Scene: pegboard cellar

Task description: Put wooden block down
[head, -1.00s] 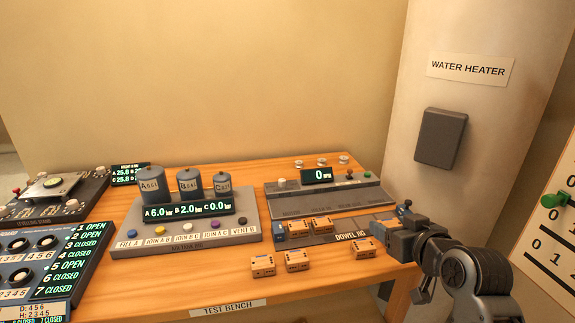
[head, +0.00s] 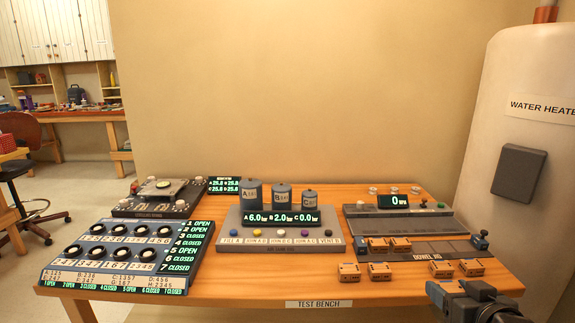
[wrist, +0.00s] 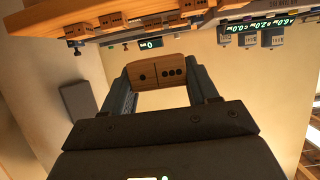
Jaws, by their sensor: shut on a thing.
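My gripper (wrist: 160,76) is shut on a wooden block (wrist: 158,72). The block is tan, with dark dots on both sides of a dividing line, and its ends sit between the two fingers. In the head view my gripper (head: 445,290) is at the lower right, by the front right edge of the test bench (head: 330,290). The held block is mostly hidden there. In the wrist view the bench and its blocks appear apart from the held block.
The dowel jig (head: 455,250) holds two similar blocks (head: 377,245) at its left part. Several loose blocks (head: 349,272) lie in front of it. A tank console (head: 275,245), a knob panel (head: 110,250) and a grey device (head: 395,220) stand around. The water heater (head: 520,130) is at right.

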